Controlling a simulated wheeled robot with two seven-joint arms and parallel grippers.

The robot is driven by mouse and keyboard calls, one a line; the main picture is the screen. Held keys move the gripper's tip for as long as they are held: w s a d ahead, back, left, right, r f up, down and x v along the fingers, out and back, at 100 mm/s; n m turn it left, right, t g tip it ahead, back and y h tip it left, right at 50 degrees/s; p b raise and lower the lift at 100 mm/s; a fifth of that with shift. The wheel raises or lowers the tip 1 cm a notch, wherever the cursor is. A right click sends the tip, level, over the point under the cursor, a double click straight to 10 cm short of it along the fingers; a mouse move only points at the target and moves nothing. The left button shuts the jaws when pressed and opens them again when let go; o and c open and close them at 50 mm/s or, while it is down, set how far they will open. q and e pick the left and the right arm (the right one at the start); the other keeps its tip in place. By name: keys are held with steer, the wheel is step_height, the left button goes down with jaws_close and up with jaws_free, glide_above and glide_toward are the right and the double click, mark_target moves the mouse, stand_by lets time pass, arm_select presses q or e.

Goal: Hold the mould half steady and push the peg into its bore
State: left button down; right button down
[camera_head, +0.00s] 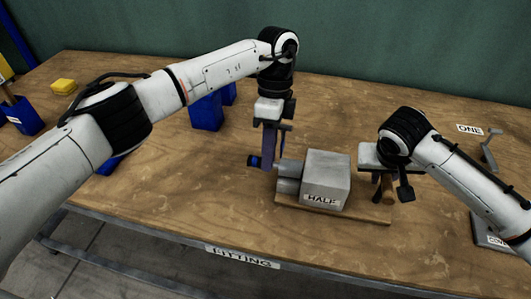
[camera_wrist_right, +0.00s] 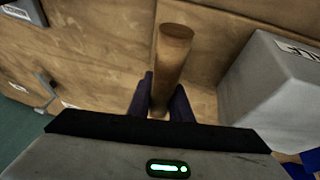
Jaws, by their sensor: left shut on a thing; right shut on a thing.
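The mould half (camera_head: 325,175) is a grey block labelled HALF, lying on a thin wooden board (camera_head: 362,213), with a narrower grey part (camera_head: 288,178) on its left side. It also shows at the right of the right wrist view (camera_wrist_right: 275,85). My left gripper (camera_head: 275,160) is shut on that left part. My right gripper (camera_head: 384,186) is right of the block, shut on a brown round peg (camera_head: 387,186). In the right wrist view the peg (camera_wrist_right: 172,60) sits between the purple fingers, apart from the block. I see no bore.
Blue bins (camera_head: 206,112) stand behind my left arm, and a yellow block (camera_head: 63,86) lies far left. A sign reading ONE (camera_head: 469,129) and a grey bracket-like part (camera_head: 490,150) are at the right. The table's front edge carries a FITTING label (camera_head: 242,257). Bare table lies behind the block.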

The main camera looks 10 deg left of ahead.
arm_select(q)
steer(key=shift+d, duration=1)
steer(key=c, duration=1.7)
jaws_free()
steer(key=shift+d+r, duration=0.1)
steer(key=v, duration=1.2)
steer(key=shift+a, duration=0.2)
steer(key=shift+c, duration=0.5)
